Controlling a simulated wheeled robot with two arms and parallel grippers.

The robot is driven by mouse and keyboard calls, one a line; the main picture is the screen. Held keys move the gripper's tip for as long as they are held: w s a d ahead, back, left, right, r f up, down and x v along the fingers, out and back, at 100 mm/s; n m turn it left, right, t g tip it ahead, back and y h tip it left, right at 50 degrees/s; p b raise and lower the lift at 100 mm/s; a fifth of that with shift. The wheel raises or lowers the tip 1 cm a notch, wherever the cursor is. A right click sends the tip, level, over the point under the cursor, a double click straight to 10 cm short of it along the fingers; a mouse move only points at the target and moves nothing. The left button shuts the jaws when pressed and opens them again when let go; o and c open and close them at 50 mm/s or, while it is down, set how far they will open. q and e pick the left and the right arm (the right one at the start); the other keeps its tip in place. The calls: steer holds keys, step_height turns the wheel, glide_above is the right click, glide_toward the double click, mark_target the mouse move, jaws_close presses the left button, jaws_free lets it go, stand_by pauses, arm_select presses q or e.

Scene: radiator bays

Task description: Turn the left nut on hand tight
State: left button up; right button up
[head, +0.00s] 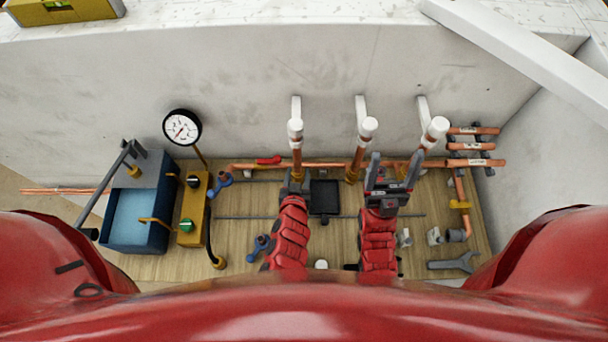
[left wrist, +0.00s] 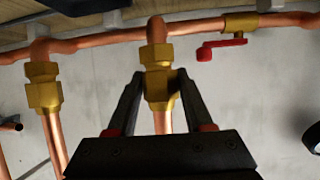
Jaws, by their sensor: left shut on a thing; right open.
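The left brass nut (left wrist: 158,86) sits on a vertical copper pipe below a brass fitting (left wrist: 155,54) in the left wrist view. My left gripper (left wrist: 158,92) is shut on this nut, one finger on each side. In the head view my left gripper (head: 296,183) is at the foot of the left copper riser (head: 296,158) and largely hides the nut. My right gripper (head: 393,172) is open, in front of the pipe run between the middle and right risers. Another brass nut (left wrist: 44,94) shows on the neighbouring riser in the left wrist view.
A red-handled valve (head: 268,160) is on the pipe left of the left riser; it also shows in the left wrist view (left wrist: 222,44). A wrench (head: 455,262) lies at right. A pale wall rises behind.

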arm_select(q)
steer(key=shift+d, duration=0.1)
steer(key=shift+m+h, duration=1)
steer(key=shift+h, duration=0.1)
steer(key=shift+g, duration=0.3)
steer(key=shift+r, duration=0.1)
steer(key=o, duration=1.1)
